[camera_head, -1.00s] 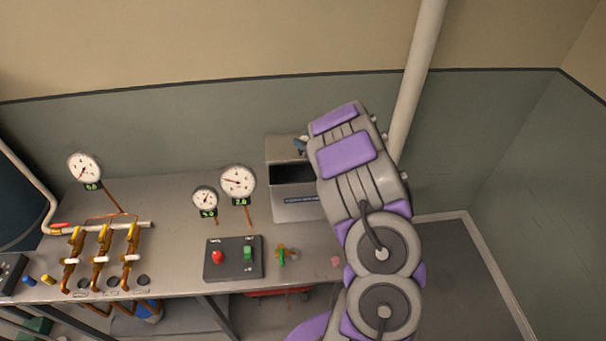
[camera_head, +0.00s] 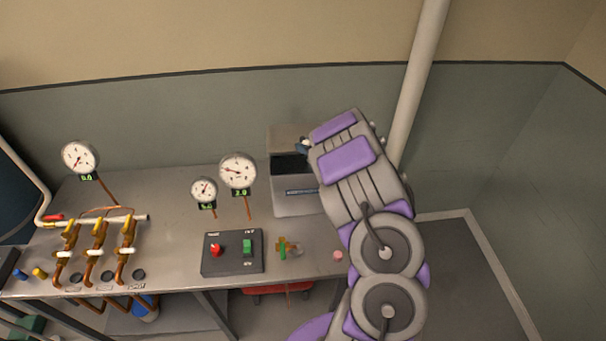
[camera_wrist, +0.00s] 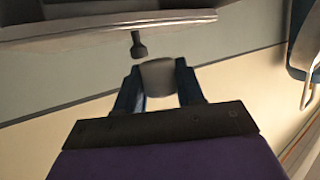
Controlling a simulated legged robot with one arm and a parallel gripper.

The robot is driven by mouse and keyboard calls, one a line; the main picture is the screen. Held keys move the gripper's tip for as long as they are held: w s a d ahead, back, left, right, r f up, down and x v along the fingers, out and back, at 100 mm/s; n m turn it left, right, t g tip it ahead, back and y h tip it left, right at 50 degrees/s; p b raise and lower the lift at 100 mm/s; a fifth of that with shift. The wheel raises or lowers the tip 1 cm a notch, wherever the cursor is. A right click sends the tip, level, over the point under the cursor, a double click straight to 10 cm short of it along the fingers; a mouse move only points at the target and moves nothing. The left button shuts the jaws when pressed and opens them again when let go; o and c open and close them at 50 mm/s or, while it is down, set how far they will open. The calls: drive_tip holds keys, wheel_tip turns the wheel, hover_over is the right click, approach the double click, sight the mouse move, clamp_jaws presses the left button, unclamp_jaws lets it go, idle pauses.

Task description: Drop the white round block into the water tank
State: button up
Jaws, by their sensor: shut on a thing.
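The water tank (camera_head: 295,205) is a grey open-topped box with a dark opening and a label on its front, standing at the back right of the bench. My gripper (camera_wrist: 159,82) has its two dark blue fingers closed around a round block (camera_wrist: 158,75), which looks grey-white in the shade. In the head view only a small dark part of my gripper (camera_head: 303,146) shows, level with the tank's upper back part and left of my arm. My arm covers the tank's right side.
A small green and brown valve (camera_head: 284,248) and a pink piece (camera_head: 338,255) lie near the front edge. A pale pipe (camera_head: 415,90) rises behind my arm.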

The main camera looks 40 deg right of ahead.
drive_tip(key=o, duration=0.6)
drive_tip(key=shift+d, duration=0.15)
drive_tip(key=o, duration=0.5)
drive_tip(key=shift+d+f, duration=0.25)
drive_tip(key=shift+d, duration=0.7)
drive_tip(key=shift+a+r, duration=0.2)
drive_tip(key=shift+a, duration=0.4)
drive_tip(key=shift+s+a+r, duration=0.1)
drive_tip(key=shift+s+a, duration=0.05)
drive_tip(key=shift+s, duration=0.15)
drive_tip(key=v, duration=0.5)
drive_tip(key=d+v, duration=0.1)
drive_tip(key=v, duration=1)
drive_tip(key=shift+s+d, duration=0.25)
drive_tip(key=shift+s, duration=0.05)
drive_tip(key=shift+a, duration=0.1)
